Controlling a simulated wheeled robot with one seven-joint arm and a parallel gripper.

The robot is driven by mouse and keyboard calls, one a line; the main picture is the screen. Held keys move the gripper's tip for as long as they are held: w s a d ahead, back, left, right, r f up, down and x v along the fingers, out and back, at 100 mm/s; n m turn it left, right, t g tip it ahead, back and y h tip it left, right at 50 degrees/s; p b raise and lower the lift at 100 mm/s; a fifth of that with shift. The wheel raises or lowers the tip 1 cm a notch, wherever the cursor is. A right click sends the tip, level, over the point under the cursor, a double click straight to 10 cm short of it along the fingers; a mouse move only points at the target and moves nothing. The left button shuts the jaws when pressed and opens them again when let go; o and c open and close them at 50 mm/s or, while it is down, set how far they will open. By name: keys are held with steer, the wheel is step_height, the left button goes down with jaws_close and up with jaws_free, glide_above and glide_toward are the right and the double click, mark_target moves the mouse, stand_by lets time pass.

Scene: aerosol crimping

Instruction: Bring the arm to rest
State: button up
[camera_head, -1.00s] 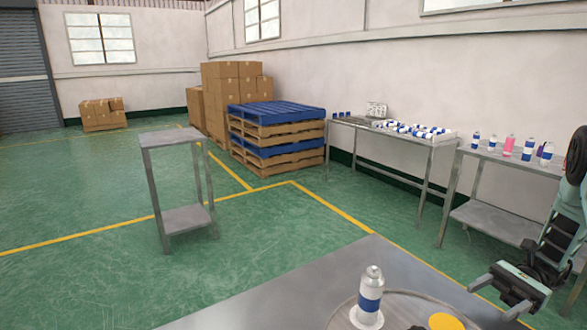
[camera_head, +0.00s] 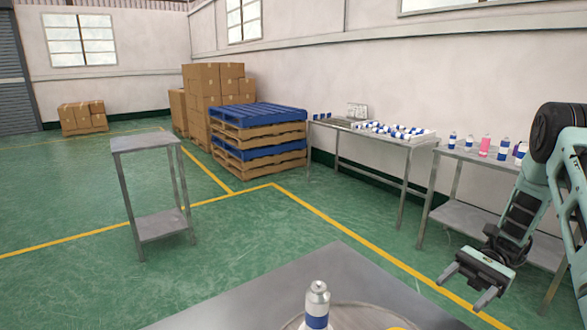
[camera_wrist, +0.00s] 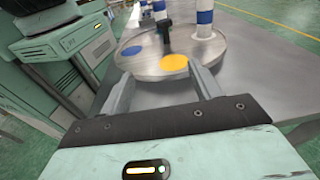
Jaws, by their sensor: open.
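My gripper (camera_head: 462,291) is at the right of the head view, beyond the near metal table's right edge. Its two fingers are apart with nothing between them. In the wrist view my gripper (camera_wrist: 163,90) is also open and empty, with the round turntable ahead of its fingers. A white can with a blue band (camera_head: 317,308) stands upright on the turntable (camera_head: 350,314) at the bottom of the head view. The turntable (camera_wrist: 143,70) carries a yellow disc (camera_wrist: 174,62) and a blue disc (camera_wrist: 132,50) in the wrist view.
The near metal table (camera_head: 262,304) fills the bottom of the head view. A side table holds several bottles, including a pink one (camera_head: 485,146). Another bench (camera_head: 399,142) holds many blue-and-white cans. A small stand (camera_head: 161,227) is at left. Green floor lies open between.

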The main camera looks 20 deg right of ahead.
steer(key=s+a+r+n+h, duration=0.2)
steer(key=a+n+h, duration=0.3)
steer(key=a, duration=0.4)
steer(key=s+a+r+n+h, duration=0.2)
steer(key=a+n+h, duration=0.3)
steer(key=a, duration=0.4)
steer(key=s+a+r+n+h, duration=0.3)
steer(key=a+n+h, duration=0.1)
steer(key=a, duration=0.5)
steer(key=shift+s+r+n+h, duration=0.1)
steer(key=shift+r+n+h, duration=0.3)
steer(key=shift+n, duration=0.5)
steer(key=s+a+r+n+t, duration=0.1)
steer(key=s+a+n+t, duration=0.3)
steer(key=s+a+n, duration=0.1)
steer(key=shift+s+r+n+t+h, duration=0.2)
steer(key=shift+s+n+t+h, duration=0.15)
steer(key=shift+s+n, duration=0.25)
steer(key=shift+a, duration=0.1)
